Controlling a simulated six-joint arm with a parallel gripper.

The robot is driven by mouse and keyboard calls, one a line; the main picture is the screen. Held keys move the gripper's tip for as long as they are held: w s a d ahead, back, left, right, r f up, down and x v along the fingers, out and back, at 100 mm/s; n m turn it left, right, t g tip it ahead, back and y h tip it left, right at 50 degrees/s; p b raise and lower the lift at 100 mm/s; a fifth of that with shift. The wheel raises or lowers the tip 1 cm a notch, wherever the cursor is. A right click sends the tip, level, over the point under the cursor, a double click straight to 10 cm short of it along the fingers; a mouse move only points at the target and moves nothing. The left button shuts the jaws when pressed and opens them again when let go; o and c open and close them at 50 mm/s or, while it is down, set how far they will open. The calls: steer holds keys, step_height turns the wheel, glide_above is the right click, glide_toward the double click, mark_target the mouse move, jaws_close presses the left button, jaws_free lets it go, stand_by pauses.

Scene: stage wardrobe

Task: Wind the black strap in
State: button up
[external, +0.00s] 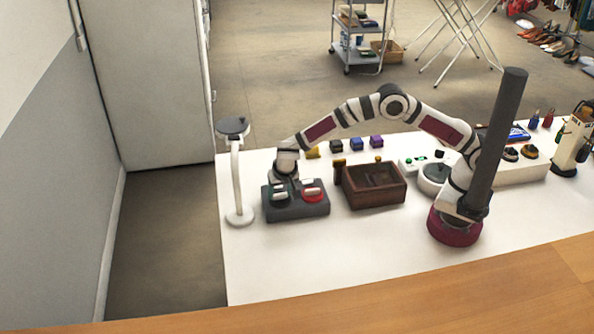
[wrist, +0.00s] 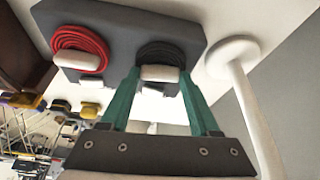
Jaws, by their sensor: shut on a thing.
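The black strap shows in the wrist view as a dark coil (wrist: 165,51) on a dark grey block (wrist: 120,20). A white piece (wrist: 158,73) sits at the coil's near edge. My gripper (wrist: 159,76) has its two teal fingers on either side of this white piece and is shut on it. In the external view my gripper (external: 291,184) is low over the left part of the block (external: 298,212). The arm partly hides the black coil there. Whether any strap hangs loose, I cannot tell.
A red coil (wrist: 80,45) with white pieces sits beside the black one on the same block. A white stand (external: 237,180) rises close at the left. A brown wooden box (external: 376,199) stands to the right. The front of the white table is clear.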

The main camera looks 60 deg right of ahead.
steer(key=shift+a+m, duration=0.1)
steer(key=shift+m, duration=0.4)
stand_by(0.3)
steer(key=o, duration=1.4)
steer(key=shift+c, duration=0.2)
steer(key=v, duration=1.5)
steer(key=shift+a+r, duration=0.3)
steer(key=shift+r, duration=0.1)
steer(key=shift+w, duration=0.15)
